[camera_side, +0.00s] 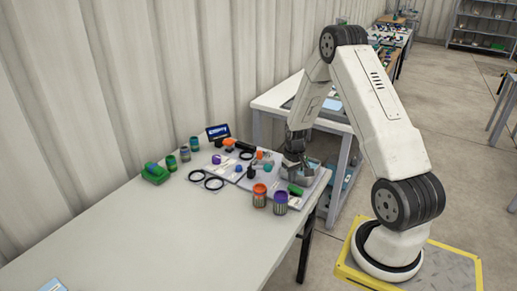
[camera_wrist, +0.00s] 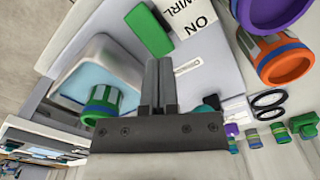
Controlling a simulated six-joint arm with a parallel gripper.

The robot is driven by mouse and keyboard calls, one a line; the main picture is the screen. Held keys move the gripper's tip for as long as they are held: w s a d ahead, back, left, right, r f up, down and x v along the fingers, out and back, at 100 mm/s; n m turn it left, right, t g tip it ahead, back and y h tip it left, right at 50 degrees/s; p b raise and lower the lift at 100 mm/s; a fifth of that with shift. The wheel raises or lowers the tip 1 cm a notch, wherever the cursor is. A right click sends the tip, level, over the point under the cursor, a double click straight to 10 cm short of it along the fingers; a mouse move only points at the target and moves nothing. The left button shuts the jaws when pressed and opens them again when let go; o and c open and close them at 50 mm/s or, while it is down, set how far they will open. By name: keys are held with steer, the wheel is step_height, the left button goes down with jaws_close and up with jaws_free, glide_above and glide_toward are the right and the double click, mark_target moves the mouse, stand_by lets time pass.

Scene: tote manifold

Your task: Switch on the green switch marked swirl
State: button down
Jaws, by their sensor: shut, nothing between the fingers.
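The green switch (camera_wrist: 148,30) is a block beside a white label (camera_wrist: 190,16) that reads SWIRL ON at the top of the wrist view. In the side view the green switch (camera_side: 295,190) sits at the near right part of the grey panel (camera_side: 228,173).
A metal tray (camera_wrist: 125,62) with light blue contents lies left of my fingers. An orange-lidded jar (camera_side: 259,195) and a purple-lidded jar (camera_side: 280,203) stand near the switch. The table's front left (camera_side: 150,240) is mostly clear.

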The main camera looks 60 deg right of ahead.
mark_target(291, 186)
steer(key=shift+f, duration=1.3)
stand_by(1.6)
steer(key=shift+r, duration=3.5)
steer(key=shift+w+a+r, duration=0.1)
steer(key=shift+a+r, duration=0.05)
steer(key=shift+a, duration=0.1)
steer(key=w+a+r+n+t, duration=0.1)
steer(key=a+r+n, duration=0.15)
steer(key=a, duration=0.55)
steer(key=w+a+r+n, duration=0.1)
steer(key=a+r, duration=0.3)
steer(key=a, duration=0.3)
steer(key=s+a+r+n, duration=0.1)
steer(key=s+a+r, duration=0.1)
steer(key=a, duration=0.4)
steer(key=s+a+r+n+t, duration=0.1)
steer(key=s+a, duration=0.3)
steer(key=a, duration=0.3)
steer(key=shift+s+r+t, duration=0.3)
steer(key=shift+r, duration=0.1)
